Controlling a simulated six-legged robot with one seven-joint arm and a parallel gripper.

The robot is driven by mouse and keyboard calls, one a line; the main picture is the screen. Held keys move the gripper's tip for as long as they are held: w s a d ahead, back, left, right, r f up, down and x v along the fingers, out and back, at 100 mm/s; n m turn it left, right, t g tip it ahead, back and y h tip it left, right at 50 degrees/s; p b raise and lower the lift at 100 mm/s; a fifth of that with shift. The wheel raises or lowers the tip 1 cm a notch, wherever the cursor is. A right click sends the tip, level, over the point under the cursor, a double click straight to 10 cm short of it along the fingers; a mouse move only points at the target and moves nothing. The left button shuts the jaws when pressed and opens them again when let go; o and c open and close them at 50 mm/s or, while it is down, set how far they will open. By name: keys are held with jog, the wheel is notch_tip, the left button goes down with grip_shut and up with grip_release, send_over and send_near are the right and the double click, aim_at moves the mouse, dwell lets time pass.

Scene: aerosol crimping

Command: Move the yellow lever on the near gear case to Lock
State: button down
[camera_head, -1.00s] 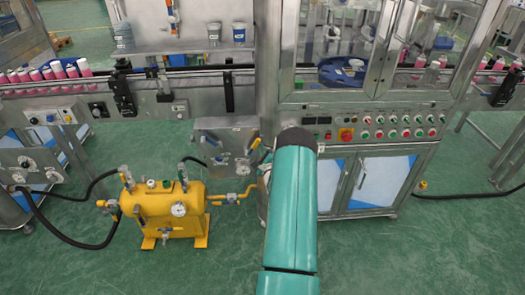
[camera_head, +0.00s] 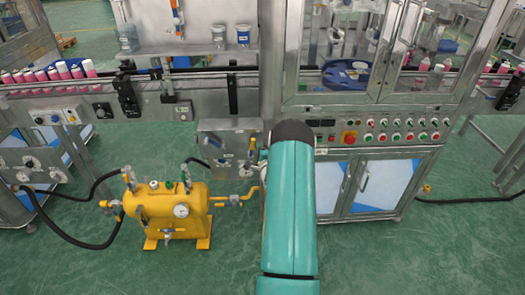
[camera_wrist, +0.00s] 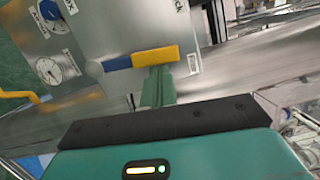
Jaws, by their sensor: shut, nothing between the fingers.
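The near gear case is a grey metal box (camera_head: 215,147) left of my arm in the head view. Its face (camera_wrist: 120,25) fills the upper left of the wrist view. The lever (camera_wrist: 155,56) has a yellow grip and a blue section, and lies nearly level from a round pivot at its left. A partly cut-off label ending in "ck" shows above the yellow end, with another small label to its right. My gripper (camera_wrist: 158,84) is shut and empty, its green fingers just below the yellow grip; whether they touch it I cannot tell. My arm hides the gripper in the head view.
Two round dials (camera_wrist: 54,69) sit on the case left of the lever. A yellow tank (camera_head: 175,212) with a gauge and pipe stands on the floor at left. A button panel (camera_head: 385,130) lies right of my arm. A conveyor with pink bottles (camera_head: 50,73) runs behind.

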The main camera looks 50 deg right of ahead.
jog(key=n, duration=0.1)
jog(key=w+a+n, duration=0.1)
jog(key=shift+w+a+r+n+g, duration=0.15)
jog(key=shift+w+r+n+g, duration=0.15)
jog(key=shift+r+n, duration=0.1)
jog(key=n, duration=0.1)
jog(key=w+a+n, duration=0.1)
jog(key=shift+w+a+n+g+y, duration=0.2)
jog(key=shift+w+n+g+y, duration=0.1)
jog(key=shift+g, duration=0.1)
jog(key=shift+w+a, duration=0.3)
jog(key=shift+a, duration=0.05)
